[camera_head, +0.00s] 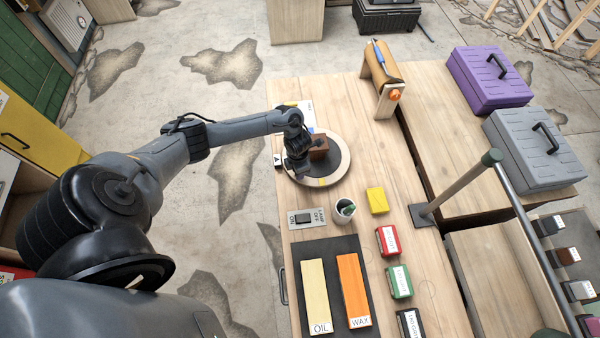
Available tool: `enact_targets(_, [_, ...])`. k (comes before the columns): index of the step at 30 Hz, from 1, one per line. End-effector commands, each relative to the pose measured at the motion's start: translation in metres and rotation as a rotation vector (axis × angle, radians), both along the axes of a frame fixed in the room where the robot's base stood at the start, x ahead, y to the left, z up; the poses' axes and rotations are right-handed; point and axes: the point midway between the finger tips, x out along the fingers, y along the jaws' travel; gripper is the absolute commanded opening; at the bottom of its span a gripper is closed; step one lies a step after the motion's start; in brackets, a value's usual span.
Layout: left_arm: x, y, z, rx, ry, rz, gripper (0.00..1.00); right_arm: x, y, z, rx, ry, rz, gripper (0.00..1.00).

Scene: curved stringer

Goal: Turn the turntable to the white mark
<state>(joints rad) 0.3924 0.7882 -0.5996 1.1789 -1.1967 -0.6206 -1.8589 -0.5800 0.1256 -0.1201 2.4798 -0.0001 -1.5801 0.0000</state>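The turntable (337,172) is a round disc with a pale wooden rim and a dark centre, near the left edge of the workbench. A brown block (319,148) stands on it. A yellow mark (322,182) shows on the near part of the rim. A small white tag with a black letter (278,159) lies at the left of the disc. I cannot make out a white mark on the rim. My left gripper (298,168) is over the left part of the turntable, beside the block. Its fingers are too small and dark to tell open from shut, or whether they touch anything. My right gripper is not in view.
On the workbench (335,95) near the turntable are a switch plate (307,218), a cup (345,211) and a yellow block (377,200). OIL and WAX boards lie on a dark mat (333,248). Bare wood lies right of the turntable.

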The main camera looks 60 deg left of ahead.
Motion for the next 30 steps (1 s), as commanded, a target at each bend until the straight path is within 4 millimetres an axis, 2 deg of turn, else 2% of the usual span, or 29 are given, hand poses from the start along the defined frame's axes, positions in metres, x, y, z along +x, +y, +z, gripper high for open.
enact_targets(17, [0.0, 0.0015, -0.0004, 0.0, -0.002, -0.015, 0.0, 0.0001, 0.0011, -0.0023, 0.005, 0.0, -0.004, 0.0])
enact_targets(18, [0.0, 0.0014, -0.0004, 0.0, -0.002, -0.015, 0.31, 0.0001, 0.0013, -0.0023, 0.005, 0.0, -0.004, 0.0])
enact_targets(22, [0.0, 0.0015, -0.0003, 0.0, -0.002, -0.016, 0.51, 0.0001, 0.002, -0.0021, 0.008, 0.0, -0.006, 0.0])
enact_targets(30, [-0.0002, 0.0017, 0.0002, 0.0, -0.001, -0.016, 0.52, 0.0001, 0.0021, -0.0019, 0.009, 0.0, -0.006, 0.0])
